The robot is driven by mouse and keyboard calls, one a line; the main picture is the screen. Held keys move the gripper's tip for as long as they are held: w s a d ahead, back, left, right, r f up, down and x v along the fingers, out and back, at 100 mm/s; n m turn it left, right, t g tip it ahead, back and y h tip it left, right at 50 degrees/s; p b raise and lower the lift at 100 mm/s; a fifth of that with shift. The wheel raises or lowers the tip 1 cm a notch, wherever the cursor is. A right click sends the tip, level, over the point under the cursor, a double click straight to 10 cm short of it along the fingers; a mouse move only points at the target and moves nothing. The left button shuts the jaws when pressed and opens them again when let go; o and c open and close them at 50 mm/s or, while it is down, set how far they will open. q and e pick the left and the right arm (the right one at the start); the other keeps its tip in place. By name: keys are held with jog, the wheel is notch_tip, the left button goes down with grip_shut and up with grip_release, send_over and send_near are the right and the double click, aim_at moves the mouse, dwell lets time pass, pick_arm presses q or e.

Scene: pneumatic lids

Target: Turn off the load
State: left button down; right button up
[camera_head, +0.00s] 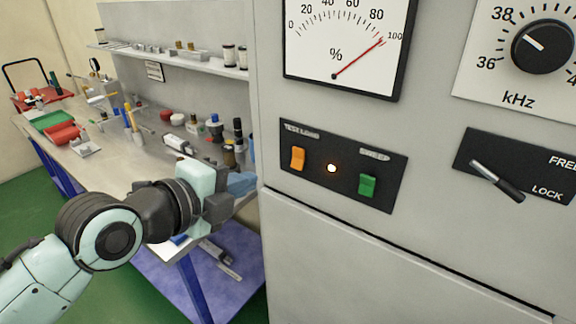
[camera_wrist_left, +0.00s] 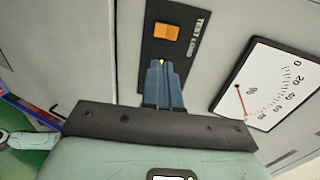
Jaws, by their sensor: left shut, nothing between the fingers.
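My left gripper (camera_head: 243,184) is left of the panel, in front of the cabinet's left edge. In the left wrist view its blue fingers (camera_wrist_left: 163,82) are together and empty, pointing at the panel beside the orange switch (camera_wrist_left: 167,38). They hide the lamp partly. My right gripper is not in view.
A percent meter (camera_head: 345,45) above the panel has its needle near 100. A kHz knob (camera_head: 542,46) and a FREE/LOCK lever (camera_head: 497,181) are to the right. A cluttered workbench (camera_head: 110,160) with a shelf stands at left.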

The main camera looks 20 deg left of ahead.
aim_at(297, 165)
pick_arm(q)
jog(key=p+x, duration=0.3)
jog(key=x, duration=1.1)
jog(key=shift+w, duration=0.1)
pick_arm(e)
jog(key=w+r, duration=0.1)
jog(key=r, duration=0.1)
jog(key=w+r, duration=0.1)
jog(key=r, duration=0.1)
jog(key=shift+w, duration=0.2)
pick_arm(q)
jog(key=shift+f, duration=0.1)
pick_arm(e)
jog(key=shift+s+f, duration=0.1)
